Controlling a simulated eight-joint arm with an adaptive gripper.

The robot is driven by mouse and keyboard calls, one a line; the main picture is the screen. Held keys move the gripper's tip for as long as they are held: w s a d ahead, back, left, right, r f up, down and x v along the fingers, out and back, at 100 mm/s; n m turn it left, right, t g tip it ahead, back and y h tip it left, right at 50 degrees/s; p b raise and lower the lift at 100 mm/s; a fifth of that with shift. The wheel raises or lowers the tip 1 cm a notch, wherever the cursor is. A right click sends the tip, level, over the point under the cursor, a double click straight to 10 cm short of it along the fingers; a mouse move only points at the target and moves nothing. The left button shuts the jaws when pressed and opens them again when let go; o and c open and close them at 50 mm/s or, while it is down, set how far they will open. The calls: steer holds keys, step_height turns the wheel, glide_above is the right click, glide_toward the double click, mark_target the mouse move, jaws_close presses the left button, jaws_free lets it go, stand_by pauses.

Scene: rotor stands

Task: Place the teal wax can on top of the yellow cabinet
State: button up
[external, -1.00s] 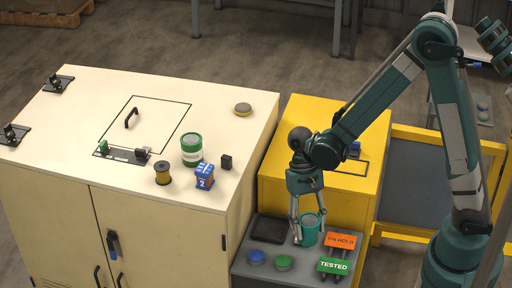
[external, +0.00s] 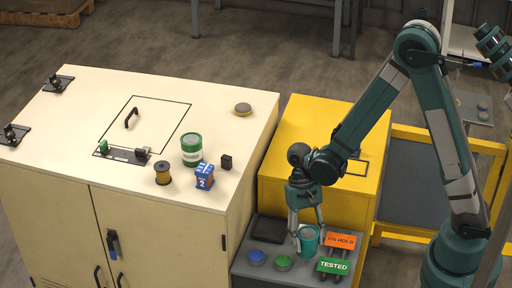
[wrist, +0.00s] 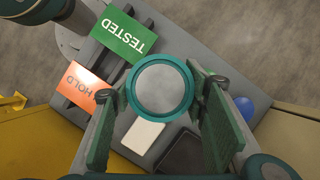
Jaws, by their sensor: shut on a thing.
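The teal wax can (external: 308,241) is between the fingers of my gripper (external: 308,236), over the grey shelf at the front. In the wrist view its round grey lid with a teal rim (wrist: 160,86) sits between the two finger pads, and my gripper (wrist: 161,92) is shut on it. The can looks upright; I cannot tell whether its base touches the shelf. The yellow cabinet (external: 300,125) stands directly behind the shelf, its top higher than the shelf. My arm hides part of that top, which has a dark outlined rectangle.
The grey shelf (external: 258,274) holds a dark tray (external: 271,229), blue (external: 256,257) and green (external: 284,262) round pieces, and ON HOLD (external: 340,241) and TESTED (external: 333,266) signs close beside the can. A cream cabinet (external: 60,110) with several objects on top stands left.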

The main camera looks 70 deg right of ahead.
mark_target(307, 247)
steer(key=shift+f+b, duration=0.55)
steer(key=shift+f, duration=1.35)
steer(key=shift+f, duration=0.1)
steer(key=o, duration=1.1)
steer(key=p+v, duration=0.3)
steer(key=v, duration=0.9)
steer(key=shift+s, duration=0.1)
steer(key=shift+r, duration=0.25)
